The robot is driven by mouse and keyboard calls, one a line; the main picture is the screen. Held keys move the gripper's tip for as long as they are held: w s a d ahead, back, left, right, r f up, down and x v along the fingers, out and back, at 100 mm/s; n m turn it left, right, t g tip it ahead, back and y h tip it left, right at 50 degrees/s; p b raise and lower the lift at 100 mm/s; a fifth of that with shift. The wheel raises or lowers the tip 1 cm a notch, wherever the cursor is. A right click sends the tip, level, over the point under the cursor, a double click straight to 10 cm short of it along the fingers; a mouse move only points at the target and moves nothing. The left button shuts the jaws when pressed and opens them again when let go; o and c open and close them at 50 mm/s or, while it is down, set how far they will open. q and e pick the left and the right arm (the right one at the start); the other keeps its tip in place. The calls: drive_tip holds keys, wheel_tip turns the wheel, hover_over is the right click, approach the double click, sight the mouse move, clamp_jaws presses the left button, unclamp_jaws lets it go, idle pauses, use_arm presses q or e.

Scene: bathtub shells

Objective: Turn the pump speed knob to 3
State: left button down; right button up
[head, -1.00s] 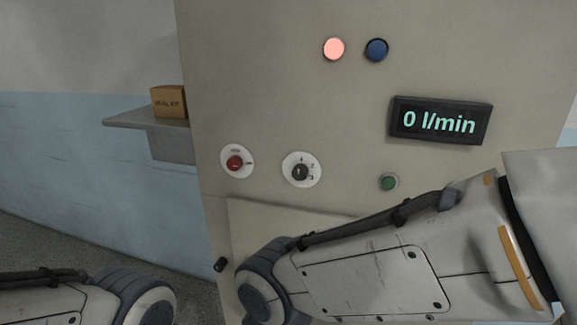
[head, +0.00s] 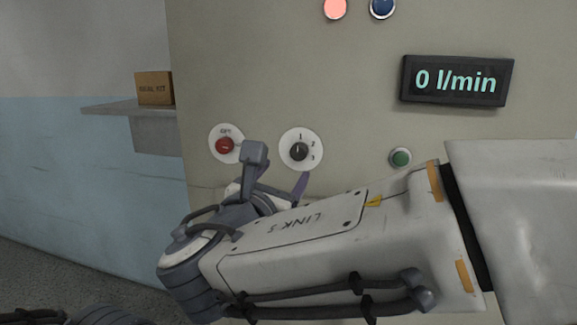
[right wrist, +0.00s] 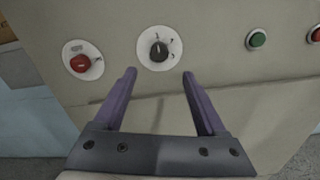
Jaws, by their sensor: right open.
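The pump speed knob (head: 299,151) is a small dark knob on a round white dial marked 1, 2 and 3 on a beige panel. Its pale pointer line appears to point up, near the 1. It also shows in the right wrist view (right wrist: 159,51), just beyond the fingertips. My right gripper (head: 278,168) is open and empty, just below and left of the knob in the head view. In the right wrist view the two purple fingers (right wrist: 159,75) are spread below the dial, apart from the knob. My left gripper is out of view.
A red knob (head: 224,145) on a white dial sits left of the pump knob. A green button (head: 400,157) is to the right, below a display (head: 457,80) reading 0 l/min. A pink lamp (head: 335,7) and blue button (head: 382,6) are above. A box (head: 155,87) rests on a shelf (head: 108,107).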

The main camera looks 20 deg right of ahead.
sight(298, 153)
drive_tip(key=x, duration=1)
drive_tip(key=shift+w+p, duration=0.1)
drive_tip(key=shift+p, duration=0.2)
clamp_jaws()
